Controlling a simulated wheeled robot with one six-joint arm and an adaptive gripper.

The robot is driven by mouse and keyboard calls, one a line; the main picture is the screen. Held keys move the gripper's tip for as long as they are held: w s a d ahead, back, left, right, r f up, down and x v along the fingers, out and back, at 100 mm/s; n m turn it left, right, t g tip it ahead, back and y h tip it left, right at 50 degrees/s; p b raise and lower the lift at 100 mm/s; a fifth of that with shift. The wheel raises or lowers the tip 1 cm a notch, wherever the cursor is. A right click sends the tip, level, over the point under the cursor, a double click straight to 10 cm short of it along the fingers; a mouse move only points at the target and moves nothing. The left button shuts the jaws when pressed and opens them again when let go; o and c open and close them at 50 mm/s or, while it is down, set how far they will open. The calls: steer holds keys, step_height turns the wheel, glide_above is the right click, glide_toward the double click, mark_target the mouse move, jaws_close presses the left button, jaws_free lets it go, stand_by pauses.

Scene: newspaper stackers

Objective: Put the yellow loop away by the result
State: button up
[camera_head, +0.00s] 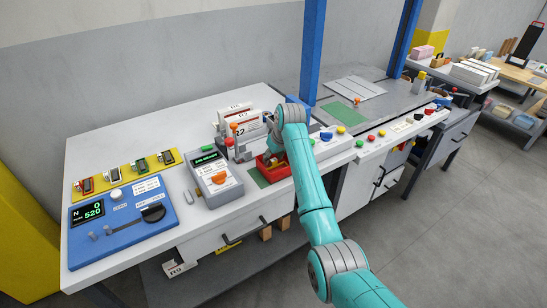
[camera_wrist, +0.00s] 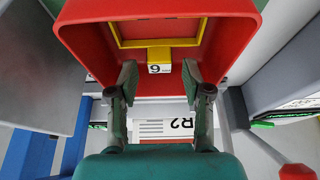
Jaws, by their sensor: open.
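The yellow loop (camera_wrist: 158,44), a rectangular frame with a tab, lies in a red tray (camera_wrist: 240,50) in the wrist view. Its tab carries a white label that looks like a 9 or an upside-down 6. My gripper (camera_wrist: 159,78) is open, with its fingers on either side of the tab and nothing between them clearly gripped. In the head view the red tray (camera_head: 262,170) stands on the bench, partly hidden by my arm. A grey device with a green display (camera_head: 207,157) and an orange button stands left of it. A blue panel (camera_head: 150,218) reads N, 0 and 520.
Labelled holders stand behind the tray, one marked R2 (camera_head: 243,146). A box marked R9 (camera_head: 180,269) sits on the lower shelf. Several coloured clips lie on the yellow strip (camera_head: 105,173). A blue post (camera_head: 313,50) rises behind my arm.

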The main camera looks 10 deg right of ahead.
steer(key=v, duration=1.3)
steer(key=shift+w, duration=0.1)
